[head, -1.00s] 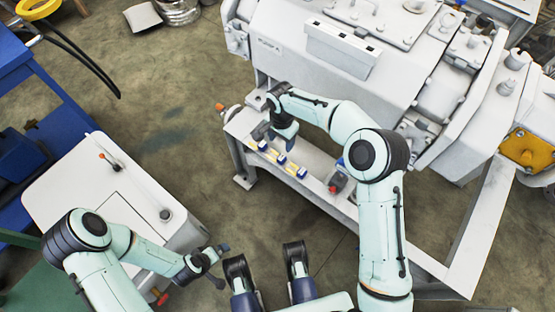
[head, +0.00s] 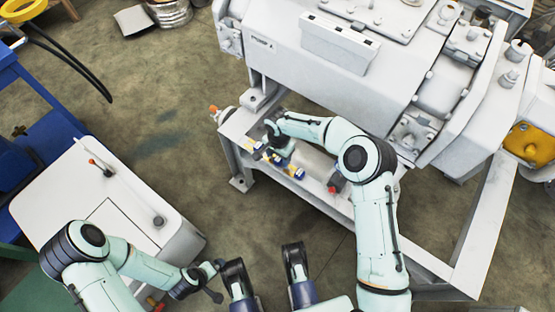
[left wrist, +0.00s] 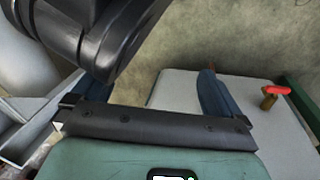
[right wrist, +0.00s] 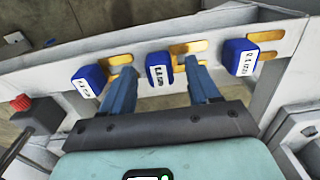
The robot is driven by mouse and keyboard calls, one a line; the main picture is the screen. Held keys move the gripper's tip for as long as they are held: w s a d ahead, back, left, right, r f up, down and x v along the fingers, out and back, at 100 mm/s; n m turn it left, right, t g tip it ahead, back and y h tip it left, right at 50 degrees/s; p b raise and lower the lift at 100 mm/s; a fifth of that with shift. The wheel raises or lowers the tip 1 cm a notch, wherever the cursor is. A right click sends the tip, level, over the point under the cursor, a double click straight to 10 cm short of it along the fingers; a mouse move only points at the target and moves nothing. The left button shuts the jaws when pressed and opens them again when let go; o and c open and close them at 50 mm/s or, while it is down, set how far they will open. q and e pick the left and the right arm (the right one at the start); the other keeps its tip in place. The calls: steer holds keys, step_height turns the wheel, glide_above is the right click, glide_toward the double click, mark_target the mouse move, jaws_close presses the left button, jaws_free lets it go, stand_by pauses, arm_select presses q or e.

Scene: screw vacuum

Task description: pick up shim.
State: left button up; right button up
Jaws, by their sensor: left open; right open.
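Three shims with blue labelled grips and brass tabs lie in a row on the pale frame ledge. In the right wrist view they are the left shim (right wrist: 90,80), the middle shim (right wrist: 159,69) and the right shim (right wrist: 241,57). My right gripper (right wrist: 160,76) is open, with the middle shim's blue grip showing between its fingers; I cannot tell whether they touch it. In the head view, my right gripper (head: 277,148) partly covers the row, and the right-end shim (head: 294,172) shows beside it. My left gripper (head: 214,282) is open and empty near the white cabinet, far from the shims.
The large grey machine (head: 330,75) rises behind the ledge. A red knob (head: 335,188) stands to the right of the shims, and an orange-red part (head: 214,110) is at the frame's left end. The white cabinet (head: 60,190) stands at left. Open floor (head: 165,110) lies between.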

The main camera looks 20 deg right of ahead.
steer(key=shift+c, duration=0.3)
jaws_close()
